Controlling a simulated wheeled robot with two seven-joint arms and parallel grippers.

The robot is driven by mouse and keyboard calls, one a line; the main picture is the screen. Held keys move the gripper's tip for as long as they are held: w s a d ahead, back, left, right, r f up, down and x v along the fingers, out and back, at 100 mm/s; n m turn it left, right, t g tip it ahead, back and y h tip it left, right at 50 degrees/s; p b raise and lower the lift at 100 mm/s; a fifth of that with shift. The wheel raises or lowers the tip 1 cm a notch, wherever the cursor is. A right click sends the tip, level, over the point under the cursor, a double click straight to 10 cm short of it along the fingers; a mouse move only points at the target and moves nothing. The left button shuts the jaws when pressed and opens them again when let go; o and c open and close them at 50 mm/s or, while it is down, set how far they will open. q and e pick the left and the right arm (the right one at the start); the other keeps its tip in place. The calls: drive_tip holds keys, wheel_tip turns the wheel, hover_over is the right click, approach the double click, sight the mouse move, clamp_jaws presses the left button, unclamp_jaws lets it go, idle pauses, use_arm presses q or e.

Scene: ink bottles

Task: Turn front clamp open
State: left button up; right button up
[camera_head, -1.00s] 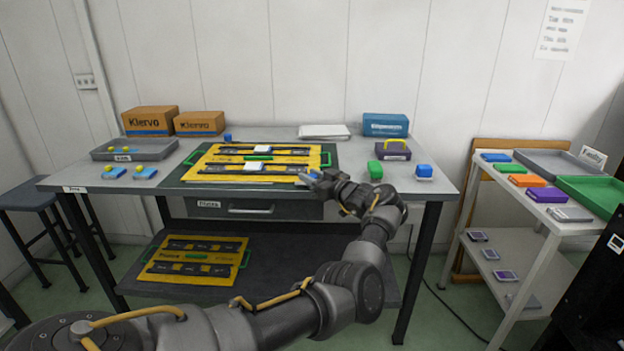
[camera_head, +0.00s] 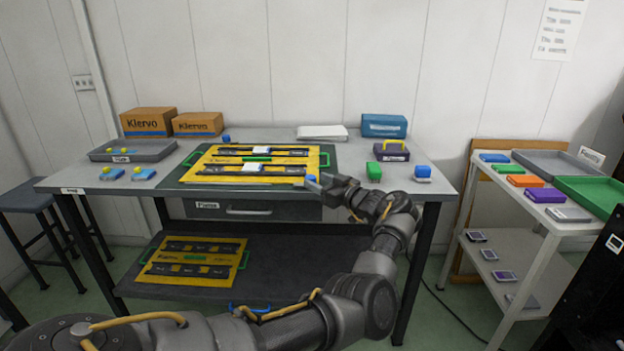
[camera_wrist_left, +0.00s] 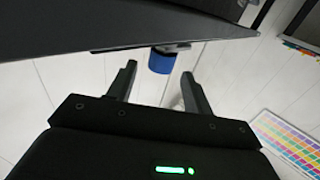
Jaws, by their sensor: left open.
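The yellow and black fixture board (camera_head: 208,178) with green handles lies on the table. At its front right corner a small blue piece (camera_head: 311,179) shows; I take it as the front clamp. My left gripper (camera_head: 316,187) is right beside that corner. In the left wrist view a blue knob (camera_wrist_left: 162,61) sits under a dark edge, and the left gripper (camera_wrist_left: 156,80) is open with its two fingers apart. The knob lies between and just past the fingertips; I cannot tell whether they touch it. My right gripper is not in view.
A green block (camera_head: 374,171), a blue block (camera_head: 423,172) and a purple box (camera_head: 391,151) stand right of the board. A grey tray (camera_head: 165,154) is at the left. A second yellow board (camera_head: 240,262) lies on the lower shelf. A side cart (camera_head: 558,226) stands at the right.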

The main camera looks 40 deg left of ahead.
use_arm(q)
drive_tip(key=d, duration=0.7)
drive_tip(key=shift+s, duration=0.4)
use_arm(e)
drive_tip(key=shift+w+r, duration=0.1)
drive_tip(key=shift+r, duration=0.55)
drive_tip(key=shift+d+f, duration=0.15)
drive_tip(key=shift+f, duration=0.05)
